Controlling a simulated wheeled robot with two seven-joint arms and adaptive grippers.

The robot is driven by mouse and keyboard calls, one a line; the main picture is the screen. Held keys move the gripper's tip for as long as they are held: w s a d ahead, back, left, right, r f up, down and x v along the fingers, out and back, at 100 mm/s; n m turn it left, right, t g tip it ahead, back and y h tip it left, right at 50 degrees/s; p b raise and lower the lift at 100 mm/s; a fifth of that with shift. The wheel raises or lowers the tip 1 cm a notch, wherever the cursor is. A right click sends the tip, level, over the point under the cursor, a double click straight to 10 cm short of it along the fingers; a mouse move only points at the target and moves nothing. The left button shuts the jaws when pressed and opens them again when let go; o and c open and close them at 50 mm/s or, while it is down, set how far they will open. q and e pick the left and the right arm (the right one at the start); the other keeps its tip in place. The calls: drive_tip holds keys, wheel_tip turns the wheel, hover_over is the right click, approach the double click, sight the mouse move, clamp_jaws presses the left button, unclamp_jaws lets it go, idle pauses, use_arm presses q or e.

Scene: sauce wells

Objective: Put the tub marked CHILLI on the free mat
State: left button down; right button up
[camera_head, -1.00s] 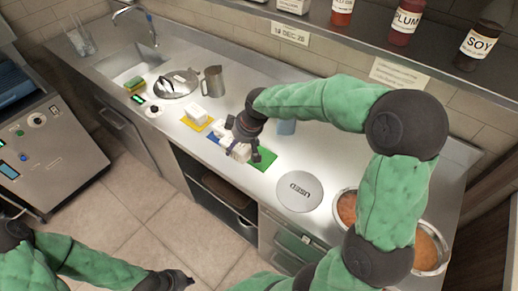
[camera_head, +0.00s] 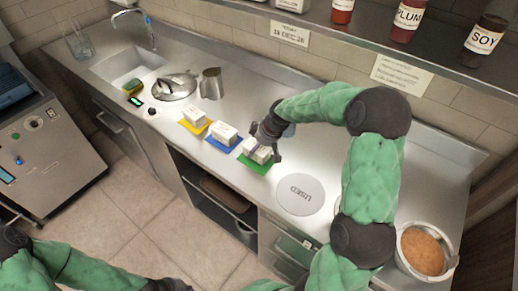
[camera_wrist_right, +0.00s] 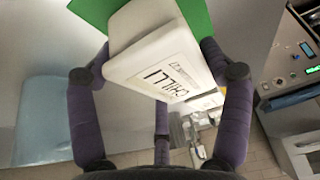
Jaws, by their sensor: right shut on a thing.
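The white tub marked CHILLI (camera_wrist_right: 165,60) is between the fingers of my right gripper (camera_wrist_right: 165,75), its label readable in the wrist view. In the head view this tub (camera_head: 258,152) is over the green mat (camera_head: 253,166), with my right gripper (camera_head: 268,150) shut on it. I cannot tell whether the tub touches the mat. The green mat (camera_wrist_right: 190,20) also shows behind the tub in the wrist view. White tubs stand on the yellow mat (camera_head: 186,126) and the blue mat (camera_head: 214,144). My left gripper (camera_head: 166,286) is at the bottom edge, partly cut off.
A round lid marked USED (camera_head: 300,196) lies right of the green mat. A pan of orange food (camera_head: 423,250) is at far right. A metal jug (camera_head: 211,84), a round lid with a dark handle (camera_head: 176,87) and a sink (camera_head: 128,66) are at left. A shelf with bottles runs above.

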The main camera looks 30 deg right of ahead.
drive_tip(key=shift+f, duration=0.45)
drive_tip(key=shift+f, duration=0.1)
drive_tip(key=o, duration=1.4)
drive_tip(key=shift+c, duration=0.2)
drive_tip(key=p+v, duration=0.2)
drive_tip(key=v, duration=1)
drive_tip(key=shift+s, duration=0.1)
